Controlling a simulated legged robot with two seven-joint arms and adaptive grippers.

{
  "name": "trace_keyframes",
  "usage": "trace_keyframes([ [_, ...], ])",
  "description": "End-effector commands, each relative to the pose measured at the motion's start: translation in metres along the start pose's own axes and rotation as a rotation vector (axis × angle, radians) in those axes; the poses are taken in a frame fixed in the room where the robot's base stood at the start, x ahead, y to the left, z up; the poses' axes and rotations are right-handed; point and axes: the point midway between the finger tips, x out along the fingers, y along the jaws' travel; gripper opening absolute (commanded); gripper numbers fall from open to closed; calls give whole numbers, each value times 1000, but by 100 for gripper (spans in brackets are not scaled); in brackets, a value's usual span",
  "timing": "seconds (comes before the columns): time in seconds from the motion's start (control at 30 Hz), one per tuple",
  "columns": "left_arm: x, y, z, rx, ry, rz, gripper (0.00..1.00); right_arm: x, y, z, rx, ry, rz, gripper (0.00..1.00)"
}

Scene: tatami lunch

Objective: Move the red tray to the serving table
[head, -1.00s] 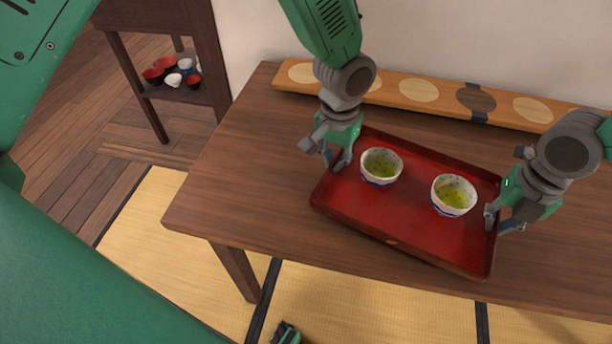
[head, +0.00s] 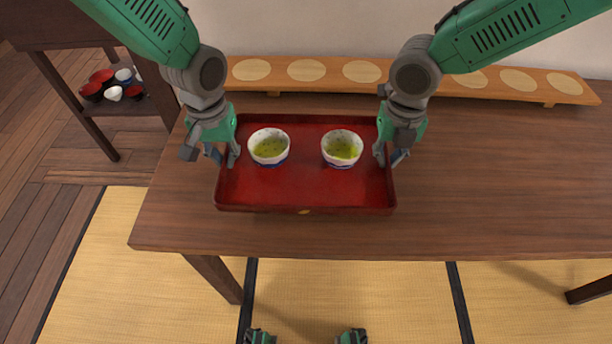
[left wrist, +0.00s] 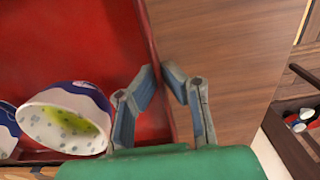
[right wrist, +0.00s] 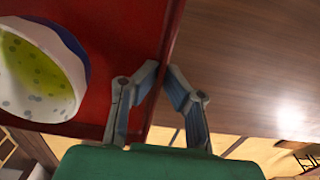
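The red tray (head: 305,200) is at the left part of a dark wooden table. It looks level; I cannot tell whether it rests on the table or is slightly raised. Two white speckled cups of green tea, the left cup (head: 268,147) and the right cup (head: 342,149), stand upright in it. My left gripper (head: 224,158) is shut on the tray's left rim, one finger inside and one outside, as the left wrist view shows (left wrist: 163,72). My right gripper (head: 387,156) is shut on the right rim likewise, seen in the right wrist view (right wrist: 161,70).
The wooden table (head: 500,190) is clear to the right of the tray. A long low board (head: 335,71) with pale round spots lies along the wall behind the tray. A dark shelf (head: 128,106) with several red and white bowls stands at the left. Tatami (head: 400,290) covers the floor in front.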

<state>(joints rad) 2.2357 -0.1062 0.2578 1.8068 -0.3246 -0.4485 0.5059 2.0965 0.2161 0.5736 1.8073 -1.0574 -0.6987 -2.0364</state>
Motion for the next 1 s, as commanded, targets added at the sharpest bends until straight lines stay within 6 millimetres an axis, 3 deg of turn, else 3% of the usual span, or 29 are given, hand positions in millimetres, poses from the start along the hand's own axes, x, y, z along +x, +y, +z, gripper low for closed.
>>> trace_keyframes([
  [0.37,9,-1,0,-1,0,-1,0,9,0,0,1,-1,-1,0],
  [1.0,46,-1,0,0,1,-1,0,46,0,0,1,-1,-1,0],
])
